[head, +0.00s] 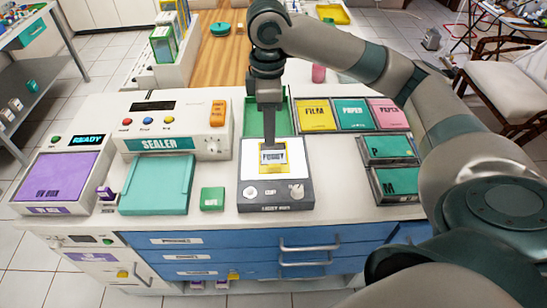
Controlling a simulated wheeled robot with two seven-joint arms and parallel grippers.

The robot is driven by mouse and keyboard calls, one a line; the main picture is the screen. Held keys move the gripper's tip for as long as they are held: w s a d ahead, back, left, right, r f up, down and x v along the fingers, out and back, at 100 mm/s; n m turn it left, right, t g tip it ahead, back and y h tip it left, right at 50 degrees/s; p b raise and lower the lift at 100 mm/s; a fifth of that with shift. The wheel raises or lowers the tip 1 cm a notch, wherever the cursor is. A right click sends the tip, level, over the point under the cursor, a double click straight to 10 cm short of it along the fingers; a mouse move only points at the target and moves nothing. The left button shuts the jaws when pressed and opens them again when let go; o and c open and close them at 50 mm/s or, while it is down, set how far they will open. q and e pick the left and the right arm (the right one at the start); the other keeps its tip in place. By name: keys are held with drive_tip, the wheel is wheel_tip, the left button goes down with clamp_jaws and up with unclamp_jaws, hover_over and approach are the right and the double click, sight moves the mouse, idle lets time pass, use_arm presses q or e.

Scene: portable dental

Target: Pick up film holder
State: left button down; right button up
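A small card with a yellow frame and dark lettering, perhaps the film holder (282,168), lies on the white top of a dark grey device. The device (265,190) stands near the front middle of the counter. My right gripper (269,142) points straight down over the card, with its fingertips at or just above the card's far edge. The fingers look close together from this side, and I cannot tell whether they are open, shut or touching the card. My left gripper is not in view.
A green tray (280,118) lies right behind the device. The sealer (170,122) and a purple-topped unit (65,175) stand to the left. Yellow (315,118), teal and pink bins and two dark boxes (395,184) sit to the right. A small green block (212,198) is near the front edge.

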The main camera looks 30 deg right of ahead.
drive_tip(key=p, duration=0.1)
hover_over(272, 165)
drive_tip(key=f, duration=0.8)
drive_tip(key=shift+a, duration=0.3)
drive_tip(key=shift+d+f+p, duration=0.1)
drive_tip(key=shift+f+p, duration=0.35)
drive_tip(key=shift+f, duration=0.05)
wheel_tip(272, 165, down, 3)
drive_tip(key=shift+d+f+p, duration=0.1)
drive_tip(key=shift+d+p, duration=0.05)
drive_tip(key=shift+p, duration=0.4)
drive_tip(key=shift+f, duration=0.45)
clamp_jaws()
